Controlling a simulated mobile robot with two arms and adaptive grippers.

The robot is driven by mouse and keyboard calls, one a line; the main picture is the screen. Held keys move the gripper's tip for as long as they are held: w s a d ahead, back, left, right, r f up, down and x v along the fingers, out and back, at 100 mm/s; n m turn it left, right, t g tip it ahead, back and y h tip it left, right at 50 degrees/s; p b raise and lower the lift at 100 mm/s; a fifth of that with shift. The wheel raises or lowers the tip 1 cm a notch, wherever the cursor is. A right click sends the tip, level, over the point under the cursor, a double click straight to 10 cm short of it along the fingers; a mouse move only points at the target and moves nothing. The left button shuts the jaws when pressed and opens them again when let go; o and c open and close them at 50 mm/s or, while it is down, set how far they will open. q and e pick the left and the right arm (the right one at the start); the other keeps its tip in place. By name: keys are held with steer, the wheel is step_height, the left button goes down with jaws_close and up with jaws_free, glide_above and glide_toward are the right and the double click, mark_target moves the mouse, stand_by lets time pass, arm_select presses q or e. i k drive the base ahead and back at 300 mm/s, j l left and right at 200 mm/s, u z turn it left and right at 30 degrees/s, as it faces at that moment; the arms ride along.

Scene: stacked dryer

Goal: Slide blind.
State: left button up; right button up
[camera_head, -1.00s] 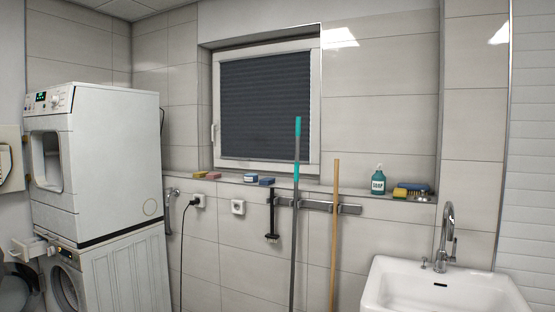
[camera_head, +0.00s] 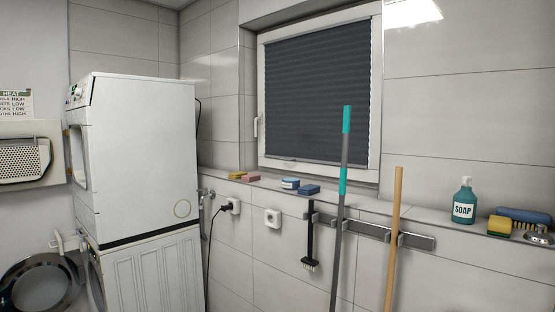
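A dark grey pleated blind (camera_head: 318,95) covers nearly the whole pane of the window in the head view. Its bottom edge lies just above the lower part of the white window frame (camera_head: 374,95). A white window handle (camera_head: 256,127) is on the left side of the frame. Neither of my grippers shows in the view, so nothing of mine is seen touching the blind.
A stacked dryer (camera_head: 145,150) stands at the left; an open round door (camera_head: 42,285) is at lower left. The ledge (camera_head: 350,198) below the window holds sponges and a soap bottle (camera_head: 464,202). A teal-handled pole (camera_head: 343,180) and wooden stick (camera_head: 394,235) stand before the wall.

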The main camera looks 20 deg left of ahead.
mark_target(306, 161)
steer(key=i+j+u, duration=0.15)
steer(key=i+u, duration=0.2)
steer(key=u, duration=0.15)
steer(key=i+u, duration=0.5)
steer(key=i+l+u, duration=0.1)
steer(key=i+u, duration=0.2)
steer(key=u, duration=0.2)
